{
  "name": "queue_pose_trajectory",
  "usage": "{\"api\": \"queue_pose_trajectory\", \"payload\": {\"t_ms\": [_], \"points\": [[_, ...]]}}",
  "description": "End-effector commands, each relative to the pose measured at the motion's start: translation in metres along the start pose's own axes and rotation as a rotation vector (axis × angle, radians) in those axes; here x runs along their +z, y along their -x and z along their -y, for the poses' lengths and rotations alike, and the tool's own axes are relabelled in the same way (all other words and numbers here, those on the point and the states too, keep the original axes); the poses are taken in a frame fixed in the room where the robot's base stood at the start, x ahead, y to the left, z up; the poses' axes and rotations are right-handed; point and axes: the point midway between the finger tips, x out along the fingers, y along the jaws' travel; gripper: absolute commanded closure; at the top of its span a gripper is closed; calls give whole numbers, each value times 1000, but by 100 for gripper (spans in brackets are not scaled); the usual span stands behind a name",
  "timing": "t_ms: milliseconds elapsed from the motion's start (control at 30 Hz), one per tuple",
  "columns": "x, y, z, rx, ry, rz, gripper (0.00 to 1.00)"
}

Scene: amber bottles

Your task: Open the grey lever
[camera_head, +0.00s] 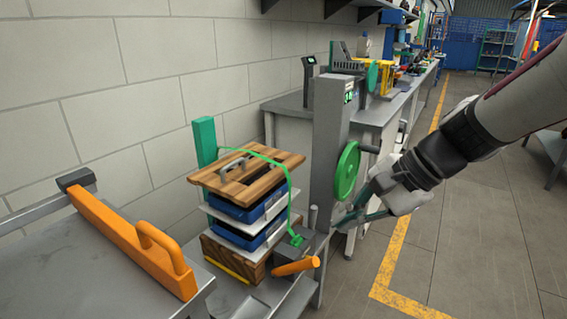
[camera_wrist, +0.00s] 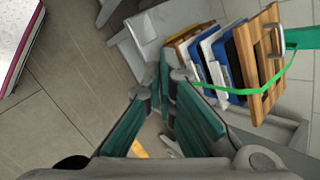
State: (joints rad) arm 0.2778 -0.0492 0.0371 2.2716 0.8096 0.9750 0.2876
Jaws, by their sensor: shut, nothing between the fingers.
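My gripper (camera_head: 345,218) is in front of the grey upright post and just right of the strapped stack. Its fingers with green pads are shut and empty; the tips meet in the wrist view (camera_wrist: 168,72). A short upright grey bar (camera_head: 312,218) stands beside the stack, left of my gripper and apart from it as far as I can see. This may be the grey lever, but I cannot tell for sure. A grey handle (camera_head: 235,168) also sits on the wooden board on top of the stack.
The stack of blue trays (camera_head: 250,208) and boards is held by a green strap (camera_head: 268,157). An orange handle (camera_head: 296,266) sticks out in front. The grey post (camera_head: 328,140) carries a green wheel (camera_head: 347,171). An orange-barred table (camera_head: 130,240) is at left. The floor at right is clear.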

Motion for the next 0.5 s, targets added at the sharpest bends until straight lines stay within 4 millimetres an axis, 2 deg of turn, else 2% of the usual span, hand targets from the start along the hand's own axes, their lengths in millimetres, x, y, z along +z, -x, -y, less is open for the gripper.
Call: {"api": "queue_pose_trajectory", "payload": {"t_ms": [33, 233, 400, 500], "points": [[-28, -25, 4, -36, -104, 28, 100], [-121, -88, 26, -206, -507, 125, 100], [-209, -137, 26, -352, -843, 197, 100], [-254, -158, 20, -426, -1002, 230, 100]]}}
